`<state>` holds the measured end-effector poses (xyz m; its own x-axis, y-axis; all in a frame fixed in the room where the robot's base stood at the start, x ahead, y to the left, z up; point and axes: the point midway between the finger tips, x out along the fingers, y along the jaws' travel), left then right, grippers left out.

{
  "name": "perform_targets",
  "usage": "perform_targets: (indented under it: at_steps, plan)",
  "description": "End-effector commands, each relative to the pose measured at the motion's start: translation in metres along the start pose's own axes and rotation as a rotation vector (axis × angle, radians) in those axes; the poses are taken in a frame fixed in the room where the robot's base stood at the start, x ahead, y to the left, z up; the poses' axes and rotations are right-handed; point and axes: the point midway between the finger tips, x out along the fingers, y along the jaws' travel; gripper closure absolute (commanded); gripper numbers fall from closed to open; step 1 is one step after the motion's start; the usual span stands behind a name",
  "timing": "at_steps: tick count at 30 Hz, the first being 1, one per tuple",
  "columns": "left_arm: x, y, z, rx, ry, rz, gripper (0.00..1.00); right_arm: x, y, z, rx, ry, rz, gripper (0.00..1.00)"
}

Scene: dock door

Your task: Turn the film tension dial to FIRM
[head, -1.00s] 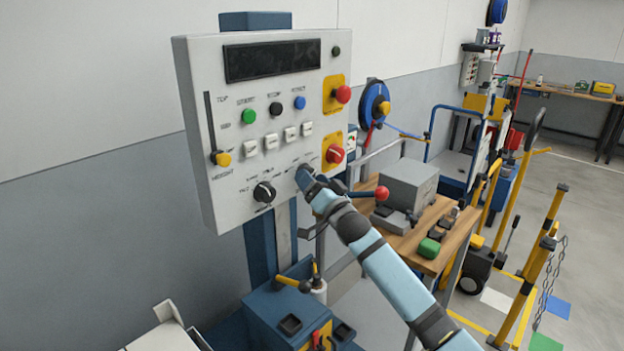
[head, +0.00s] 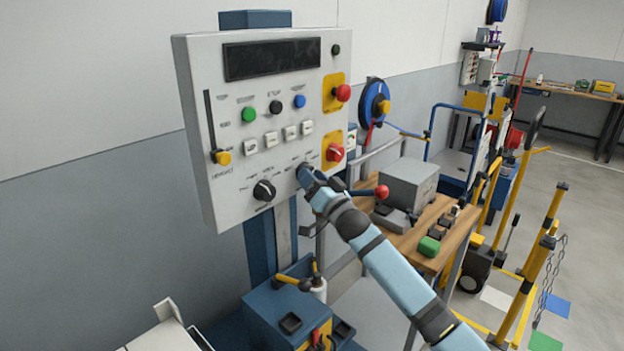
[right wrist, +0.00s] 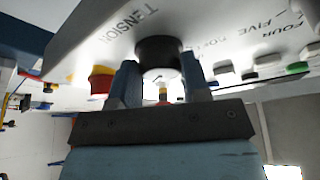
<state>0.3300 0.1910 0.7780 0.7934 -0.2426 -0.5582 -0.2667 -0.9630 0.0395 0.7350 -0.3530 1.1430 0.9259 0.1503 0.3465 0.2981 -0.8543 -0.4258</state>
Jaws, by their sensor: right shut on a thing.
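The film tension dial is a round black knob (right wrist: 160,52) on the underside-looking panel face in the right wrist view, beside the printed word TENSION. My right gripper (right wrist: 160,84) has one finger on each side of it and is shut on it. In the head view my right gripper (head: 306,176) is against the lower right of the grey control panel (head: 225,120) and covers the dial. The dial's pointer and its FIRM mark cannot be made out. My left gripper is not in view.
A second black dial (head: 264,190) sits just left of my gripper. A red rotary switch (head: 335,153) on a yellow plate is above right. A red ball-ended lever (head: 381,192) and a wooden bench (head: 455,232) lie right of my wrist.

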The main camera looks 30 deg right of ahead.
Motion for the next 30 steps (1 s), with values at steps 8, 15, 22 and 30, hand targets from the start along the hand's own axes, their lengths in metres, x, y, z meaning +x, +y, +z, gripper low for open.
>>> perform_targets:
  at_steps: [8,15,22,30]
  plan:
    - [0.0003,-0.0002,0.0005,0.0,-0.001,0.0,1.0,0.0001,0.0027,-0.0008,-0.189,-0.001,-0.077,0.81]
    - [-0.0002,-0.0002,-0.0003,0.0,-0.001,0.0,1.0,0.0002,0.0039,-0.0009,-0.362,-0.002,-0.149,0.81]
    - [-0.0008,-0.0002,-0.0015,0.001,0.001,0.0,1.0,0.0004,0.0049,-0.0015,-0.486,-0.001,-0.2,0.81]
    - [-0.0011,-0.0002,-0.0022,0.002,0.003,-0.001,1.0,0.0003,0.0051,-0.0013,-0.557,-0.001,-0.231,0.81]
